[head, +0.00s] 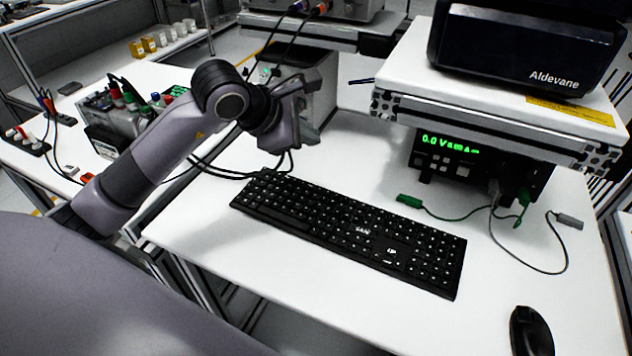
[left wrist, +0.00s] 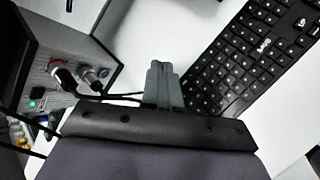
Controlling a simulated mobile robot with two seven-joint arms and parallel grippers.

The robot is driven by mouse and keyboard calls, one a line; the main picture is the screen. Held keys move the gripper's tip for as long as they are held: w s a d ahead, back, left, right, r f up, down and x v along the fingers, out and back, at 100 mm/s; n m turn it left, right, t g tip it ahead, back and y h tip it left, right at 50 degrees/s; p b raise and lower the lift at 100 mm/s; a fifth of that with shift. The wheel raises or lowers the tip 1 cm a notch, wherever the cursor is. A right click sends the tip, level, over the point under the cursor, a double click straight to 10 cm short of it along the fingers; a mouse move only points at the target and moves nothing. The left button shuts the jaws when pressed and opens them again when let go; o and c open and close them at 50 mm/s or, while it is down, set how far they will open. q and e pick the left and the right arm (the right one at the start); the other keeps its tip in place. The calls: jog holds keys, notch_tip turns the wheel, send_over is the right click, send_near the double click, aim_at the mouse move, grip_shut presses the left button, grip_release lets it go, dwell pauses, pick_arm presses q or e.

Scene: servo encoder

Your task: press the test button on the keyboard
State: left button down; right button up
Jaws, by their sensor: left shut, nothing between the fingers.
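The black keyboard (head: 340,225) lies on the white table, with white labels on some keys that are too small to read surely. One larger labelled key (head: 363,230) sits near its middle, but I cannot tell which is the test button. The keyboard also shows at the upper right of the left wrist view (left wrist: 235,65). My left gripper (head: 290,140) is beyond the keyboard's far left end, apart from it. Its fingers, mostly hidden in the head view, show shut and empty in the left wrist view (left wrist: 160,80). My right gripper is not in view.
A grey box (head: 318,95) with connectors and cables stands just behind my left gripper. A power supply with a green display (head: 450,150) sits under a raised shelf (head: 490,110). Green and grey leads lie right of the keyboard. A black mouse (head: 530,330) is at front right.

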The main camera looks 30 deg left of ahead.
pick_arm(q)
jog(key=b, duration=0.5)
send_over(312, 187)
jog(key=shift+s+a+f, duration=0.1)
jog(key=shift+s+f, duration=0.05)
jog(key=shift+f, duration=1.1)
jog(key=shift+s+a+f, duration=0.1)
jog(key=shift+f, duration=1.1)
jog(key=shift+s+a+f, duration=0.1)
jog(key=shift+s+f, duration=0.05)
jog(key=shift+f, duration=1.1)
jog(key=shift+d+f+b, duration=0.1)
jog(key=shift+f+b, duration=0.45)
jog(key=shift+f, duration=0.2)
jog(key=shift+f, duration=0.1)
jog(key=shift+f+b, duration=0.3)
jog(key=shift+b, duration=0.3)
